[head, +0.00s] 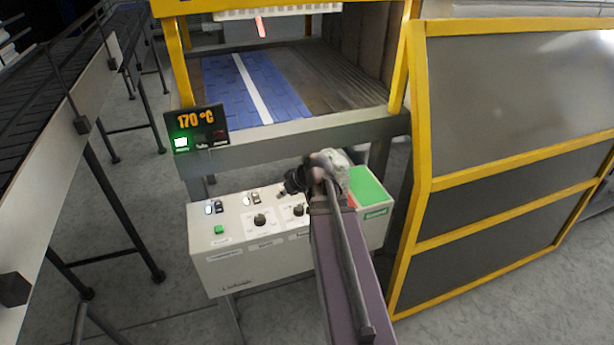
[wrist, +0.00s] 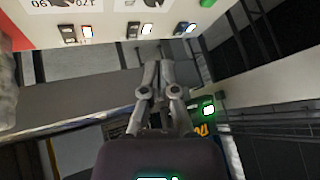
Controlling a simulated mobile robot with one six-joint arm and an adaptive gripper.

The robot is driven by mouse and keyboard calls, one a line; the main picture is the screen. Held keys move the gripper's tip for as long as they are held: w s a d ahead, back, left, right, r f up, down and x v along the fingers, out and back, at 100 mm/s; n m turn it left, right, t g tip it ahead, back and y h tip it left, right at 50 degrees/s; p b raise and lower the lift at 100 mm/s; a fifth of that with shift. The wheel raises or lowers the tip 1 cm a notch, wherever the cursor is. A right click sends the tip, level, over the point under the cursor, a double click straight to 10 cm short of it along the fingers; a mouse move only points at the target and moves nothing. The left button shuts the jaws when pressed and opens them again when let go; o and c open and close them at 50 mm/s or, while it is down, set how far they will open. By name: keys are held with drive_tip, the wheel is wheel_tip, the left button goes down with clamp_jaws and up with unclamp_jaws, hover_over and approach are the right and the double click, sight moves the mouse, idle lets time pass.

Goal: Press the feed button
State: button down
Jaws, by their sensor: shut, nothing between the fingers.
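The white control panel (head: 245,262) stands below the machine opening. A small green button (head: 219,229) sits at its left end; it also shows at the top edge of the wrist view (wrist: 207,3). The button labels are too small to read, so I cannot tell which is the feed button. My gripper (head: 285,190) is over the panel's back edge, right of the green button and apart from it. In the wrist view my gripper (wrist: 157,66) is shut and empty, its fingertips near the panel edge. My arm hides part of the panel.
Lit rocker switches (head: 213,207) and black dials (head: 260,220) share the panel. A green plate (head: 370,187) is at its right. A display (head: 196,128) reads 170 °C. A yellow-framed guard (head: 510,170) stands right, a conveyor (head: 60,110) left.

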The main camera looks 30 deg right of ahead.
drive_tip(key=s+a+f+g+h+b, duration=0.1)
drive_tip(key=s+a+f+g, duration=0.1)
drive_tip(key=a, duration=0.3)
drive_tip(key=s+a+f+m+g+h+b, duration=0.1)
drive_tip(key=s+a+f+g, duration=0.1)
drive_tip(key=a, duration=0.4)
drive_tip(key=s+a+f+g+h+b, duration=0.1)
drive_tip(key=s+a+f+g, duration=0.1)
drive_tip(key=s+a, duration=0.3)
drive_tip(key=shift+a+f+g+h, duration=0.3)
drive_tip(key=shift+a+f+h, duration=0.1)
drive_tip(key=shift+a+f, duration=0.35)
drive_tip(key=shift+d, duration=0.1)
